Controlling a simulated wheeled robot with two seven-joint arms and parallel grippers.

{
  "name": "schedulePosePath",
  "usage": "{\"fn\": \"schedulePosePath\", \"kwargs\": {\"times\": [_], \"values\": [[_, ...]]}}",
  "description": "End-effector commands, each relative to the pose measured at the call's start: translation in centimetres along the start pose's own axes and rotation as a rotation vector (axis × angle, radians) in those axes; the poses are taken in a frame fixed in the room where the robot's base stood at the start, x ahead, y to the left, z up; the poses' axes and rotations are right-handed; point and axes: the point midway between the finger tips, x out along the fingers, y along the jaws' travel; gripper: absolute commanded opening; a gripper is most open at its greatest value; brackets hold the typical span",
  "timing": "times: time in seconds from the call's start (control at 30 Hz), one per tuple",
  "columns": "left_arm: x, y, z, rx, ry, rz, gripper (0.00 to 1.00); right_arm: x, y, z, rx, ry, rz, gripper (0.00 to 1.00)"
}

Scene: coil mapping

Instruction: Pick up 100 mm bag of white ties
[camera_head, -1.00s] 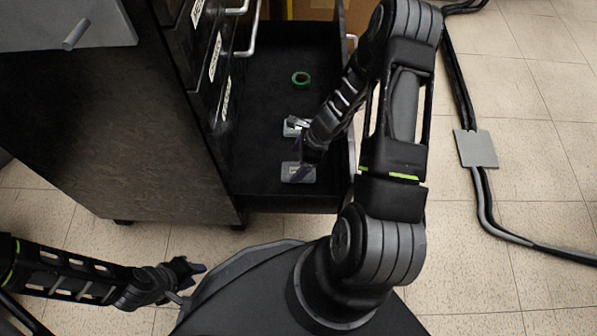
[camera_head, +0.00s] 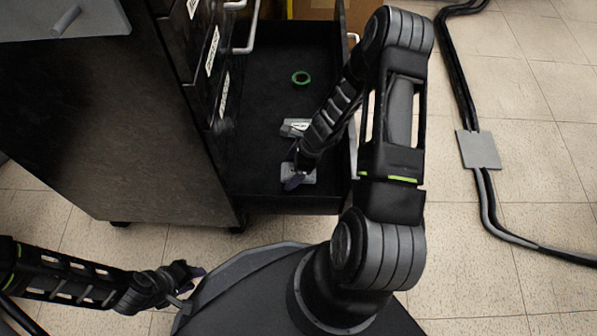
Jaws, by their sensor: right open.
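In the head view, a small grey-white packet (camera_head: 309,177) lies in the near end of the open black drawer (camera_head: 255,120). A second grey-white packet (camera_head: 294,127) lies just behind it. I cannot read their labels, so I cannot tell which is the 100 mm bag of white ties. My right gripper (camera_head: 293,178) is open, over the near packet, and partly covers it; I cannot tell if it touches. My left gripper (camera_head: 190,275) is outside the drawer at the lower left, away from the packets; its fingers are too small to judge.
A green tape ring (camera_head: 301,78) lies farther back in the drawer. The cabinet (camera_head: 130,130) with its closed drawers and handles stands to the left. The drawer's side walls bound the space. Cables and a grey plate (camera_head: 478,150) are on the floor at right.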

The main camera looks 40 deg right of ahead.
Motion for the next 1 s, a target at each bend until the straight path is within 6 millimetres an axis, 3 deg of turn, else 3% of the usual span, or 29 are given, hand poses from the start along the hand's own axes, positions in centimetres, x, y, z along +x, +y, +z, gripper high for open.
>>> {"fn": "schedulePosePath", "kwargs": {"times": [0.4, 1.0], "values": [[0.32, -0.12, 0.03, 0.000, 0.000, 0.000, 0.34, 0.35, -0.01, -0.15, 0.000, 0.000, 0.000, 0.87], [0.30, -0.11, 0.02, 0.000, 0.000, 0.000, 0.34, 0.33, 0.00, -0.15, 0.000, 0.000, 0.000, 0.38]]}}
